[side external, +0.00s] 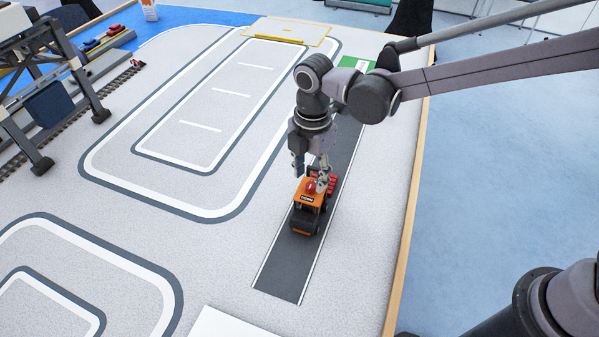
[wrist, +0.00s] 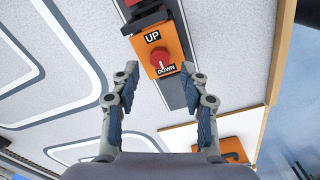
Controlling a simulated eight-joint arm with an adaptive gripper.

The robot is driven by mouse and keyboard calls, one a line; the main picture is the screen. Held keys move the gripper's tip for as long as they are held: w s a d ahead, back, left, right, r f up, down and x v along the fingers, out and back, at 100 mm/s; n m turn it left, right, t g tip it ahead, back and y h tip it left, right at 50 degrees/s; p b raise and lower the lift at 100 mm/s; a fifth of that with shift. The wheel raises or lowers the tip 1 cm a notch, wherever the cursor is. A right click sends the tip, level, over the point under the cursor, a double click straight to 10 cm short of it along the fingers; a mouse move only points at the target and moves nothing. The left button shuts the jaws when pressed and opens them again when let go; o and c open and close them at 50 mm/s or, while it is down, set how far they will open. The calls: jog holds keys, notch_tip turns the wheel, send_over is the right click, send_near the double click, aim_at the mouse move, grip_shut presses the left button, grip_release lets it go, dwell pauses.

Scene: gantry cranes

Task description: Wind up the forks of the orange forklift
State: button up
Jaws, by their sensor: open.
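The orange forklift (side external: 303,212) stands on the dark grey road strip. In the wrist view, its orange top (wrist: 147,46) carries the labels UP and DOWN. A red knob (wrist: 161,58) sits between the labels, close to DOWN. My gripper (side external: 311,170) is over the forklift, pointing down. In the wrist view, my gripper (wrist: 160,70) is open, with one finger on each side of the knob and a gap on both sides. The fingers do not touch it. The forks cannot be made out clearly.
The strip (side external: 279,268) runs along the table's wooden right edge (side external: 398,275). Gantry crane legs (side external: 88,95) stand at the left. A white panel (wrist: 240,128) with an orange sign (wrist: 236,150) lies at the lower right in the wrist view. The printed floor left of the forklift is clear.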

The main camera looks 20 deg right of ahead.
aim_at(311, 187)
jog(key=shift+f, duration=1.3)
jog(key=shift+c, duration=0.3)
grip_shut()
